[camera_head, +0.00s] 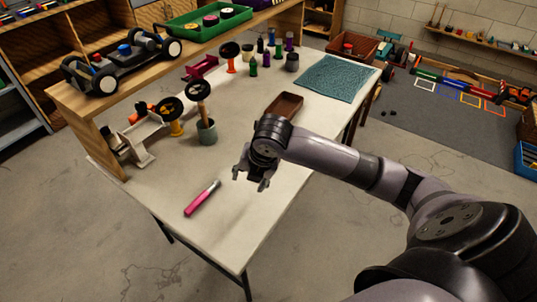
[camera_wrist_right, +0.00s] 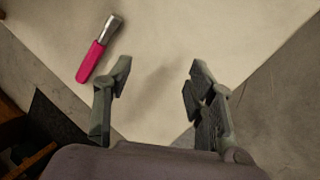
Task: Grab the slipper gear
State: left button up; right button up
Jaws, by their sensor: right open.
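I cannot tell for sure which thing is the slipper gear. Dark round discs show on the far part of the table: one on a yellow stand (camera_head: 171,107), one above a grey-green cup (camera_head: 207,132), one on an orange stand (camera_head: 230,62). My right gripper (camera_head: 250,182) is open and empty above the bare near part of the table (camera_head: 240,215), well apart from the discs. In the right wrist view its two fingers (camera_wrist_right: 160,85) stand wide apart with only tabletop between them. My left gripper is not in view.
A pink-handled tool (camera_head: 202,198) lies left of my right gripper; it also shows in the wrist view (camera_wrist_right: 95,55). A brown tray (camera_head: 285,104) and a teal mat (camera_head: 335,78) lie farther back. A raised shelf holds a car chassis (camera_head: 110,68) and a green tray (camera_head: 187,28).

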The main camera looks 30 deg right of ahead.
jog(key=w+d+r+n+h, duration=0.1)
jog(key=w+d+r+n, duration=0.2)
jog(key=d+r, duration=0.3)
jog(key=w+d+r+n, duration=0.2)
jog(key=d+r+n, duration=0.1)
jog(key=d+r, duration=0.3)
jog(key=shift+n, duration=0.3)
jog(key=x, duration=0.4)
jog(key=d+x, duration=0.1)
jog(key=x, duration=0.8)
jog(key=shift+d+f, duration=0.15)
jog(key=shift+d, duration=0.15)
jog(key=x, duration=0.4)
jog(key=shift+w+a, duration=0.15)
jog(key=shift+a, duration=0.2)
jog(key=shift+w+f, duration=0.2)
jog(key=shift+f, duration=0.3)
jog(key=shift+c, duration=0.5)
grip_shut()
